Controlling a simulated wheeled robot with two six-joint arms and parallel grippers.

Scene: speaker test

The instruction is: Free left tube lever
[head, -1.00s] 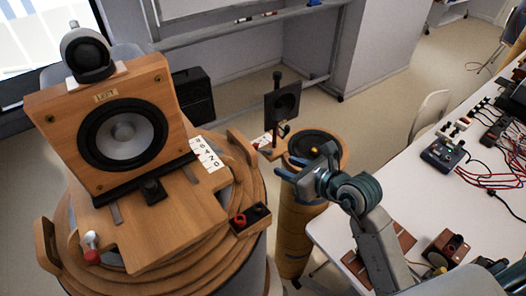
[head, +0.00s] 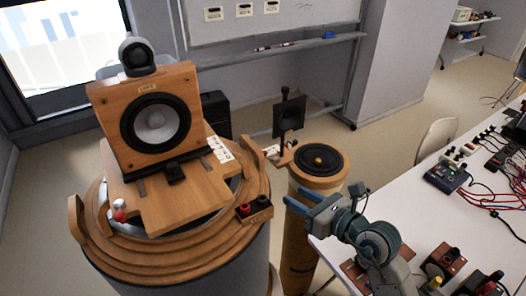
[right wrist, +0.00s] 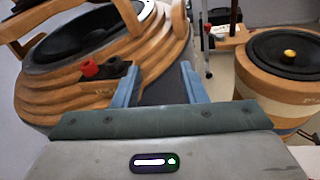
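The speaker box marked LEFT (head: 147,118) stands on a board on top of the large stepped wooden drum (head: 170,253). A small lever-like part with a red and white knob (head: 119,211) sits at the drum's left front; I cannot tell whether it is the tube lever. My right gripper (head: 291,204) is right of the drum, in front of the narrower tube (head: 303,232). In the right wrist view its two blue fingers (right wrist: 160,84) are apart with nothing between them, the drum (right wrist: 60,92) beyond to the left and the tube (right wrist: 275,95) to the right. My left gripper is out of view.
A block with red and black terminals (head: 254,209) sits on the drum's right rim, near my right gripper. A black panel on a stand (head: 289,116) rises behind the tube. A white table (head: 400,190) with wired devices lies right. A wooden handle (head: 76,220) juts up at the drum's left.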

